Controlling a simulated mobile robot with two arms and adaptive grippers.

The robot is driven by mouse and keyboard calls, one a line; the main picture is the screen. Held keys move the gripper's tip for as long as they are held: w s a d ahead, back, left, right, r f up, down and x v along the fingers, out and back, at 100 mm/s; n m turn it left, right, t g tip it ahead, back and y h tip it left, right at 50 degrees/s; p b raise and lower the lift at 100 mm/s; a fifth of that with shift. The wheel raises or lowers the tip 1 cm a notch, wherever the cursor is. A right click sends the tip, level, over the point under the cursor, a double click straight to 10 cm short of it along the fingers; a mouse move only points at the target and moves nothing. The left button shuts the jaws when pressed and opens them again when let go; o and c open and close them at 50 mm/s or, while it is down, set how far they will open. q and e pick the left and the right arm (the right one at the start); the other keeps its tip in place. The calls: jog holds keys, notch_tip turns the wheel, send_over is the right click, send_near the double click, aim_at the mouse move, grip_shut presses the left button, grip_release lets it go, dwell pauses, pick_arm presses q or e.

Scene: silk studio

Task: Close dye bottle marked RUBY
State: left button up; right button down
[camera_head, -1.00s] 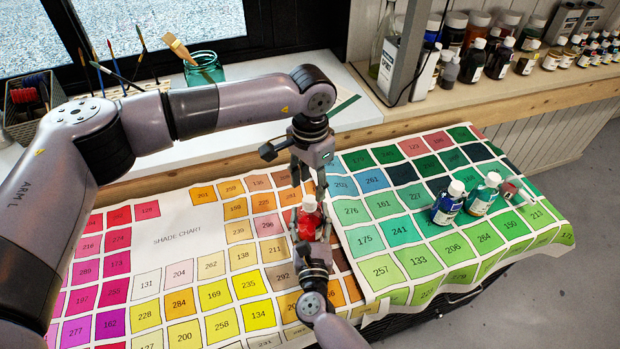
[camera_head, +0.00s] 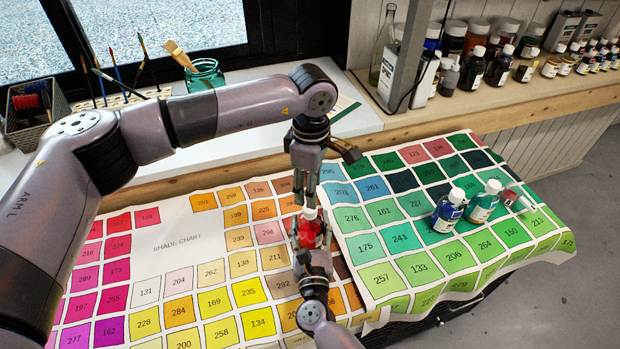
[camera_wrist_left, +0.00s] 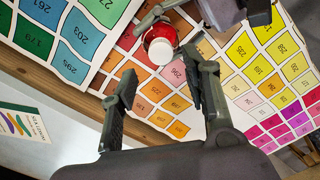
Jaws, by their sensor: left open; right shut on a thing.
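A small red bottle (camera_head: 311,234) with a white cap (camera_head: 310,213) stands upright over the shade chart. I cannot read its label. My right gripper (camera_head: 310,240) comes from the near side and is shut on the red bottle. My left gripper (camera_head: 306,198) points down from above, open and empty, with its fingertips close to the cap. In the left wrist view, the red bottle (camera_wrist_left: 160,38) and its white cap (camera_wrist_left: 161,52) lie beyond the left gripper's spread fingers (camera_wrist_left: 163,88). Whether the fingers touch the cap cannot be told.
The shade chart (camera_head: 180,240) covers the table.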

pick_arm(q)
jog(key=n, duration=0.6)
jog(key=shift+r+n, duration=0.2)
jog(key=shift+n, duration=0.2)
jog(key=n, duration=0.6)
jog(key=shift+r, duration=0.25)
jog(key=n, duration=0.6)
jog(key=shift+r+n, duration=0.2)
jog(key=shift+n, duration=0.2)
jog(key=n, duration=0.5)
jog(key=shift+a+r+n, duration=0.1)
jog(key=shift+r+n, duration=0.05)
jog(key=shift+n, duration=0.25)
jog(key=shift+f, duration=4)
jog(key=shift+c, duration=0.3)
grip_shut()
